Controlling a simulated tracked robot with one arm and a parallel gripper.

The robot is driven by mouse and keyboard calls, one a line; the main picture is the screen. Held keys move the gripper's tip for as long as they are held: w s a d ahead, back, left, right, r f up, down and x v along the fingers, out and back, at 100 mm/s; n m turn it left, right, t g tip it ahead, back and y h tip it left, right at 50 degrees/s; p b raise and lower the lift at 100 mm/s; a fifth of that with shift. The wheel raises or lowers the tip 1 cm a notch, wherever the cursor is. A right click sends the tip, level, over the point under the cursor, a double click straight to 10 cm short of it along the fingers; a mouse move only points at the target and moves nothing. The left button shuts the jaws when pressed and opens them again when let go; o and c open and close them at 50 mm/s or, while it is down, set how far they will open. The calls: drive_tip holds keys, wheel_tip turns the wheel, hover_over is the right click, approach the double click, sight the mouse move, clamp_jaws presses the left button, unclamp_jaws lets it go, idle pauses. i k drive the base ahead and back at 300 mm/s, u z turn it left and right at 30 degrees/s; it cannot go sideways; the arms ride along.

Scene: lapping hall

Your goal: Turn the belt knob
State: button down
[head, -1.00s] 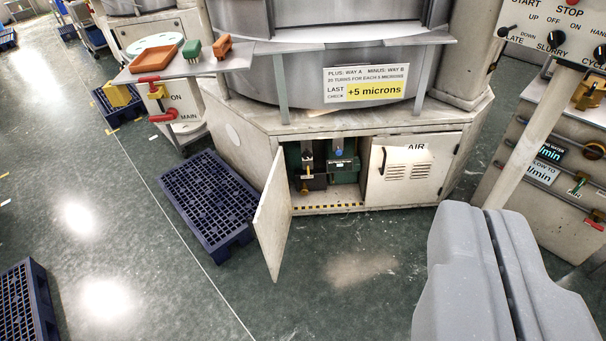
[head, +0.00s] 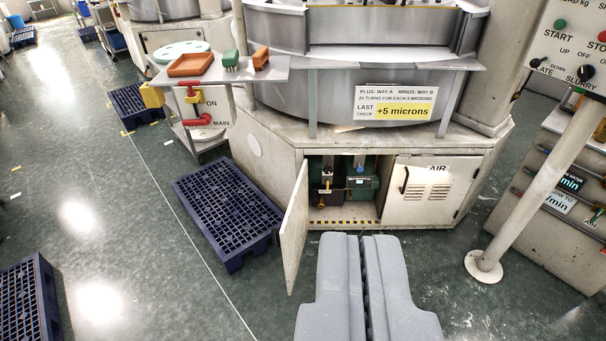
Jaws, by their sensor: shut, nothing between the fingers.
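The low cabinet (head: 268,160) under the machine has its left door (head: 295,225) swung open. Inside stand two units side by side. The left one (head: 322,172) is dark with a small yellow part; the right one (head: 368,183) is green with a blue knob (head: 360,169) on top. Which knob is the belt knob I cannot tell at this size. My gripper (head: 361,240) is shut and empty, in front of and below the opening in the picture, apart from both units.
The right cabinet door (head: 425,190), under the word AIR, is closed. A blue pallet (head: 225,205) lies left of the open door. A pale post (head: 540,175) and a control cabinet stand at right. A sign (head: 396,104) reads "+5 microns".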

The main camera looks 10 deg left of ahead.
sight(328, 169)
drive_tip(key=u, duration=0.05)
drive_tip(key=i, duration=1)
drive_tip(key=z, duration=0.05)
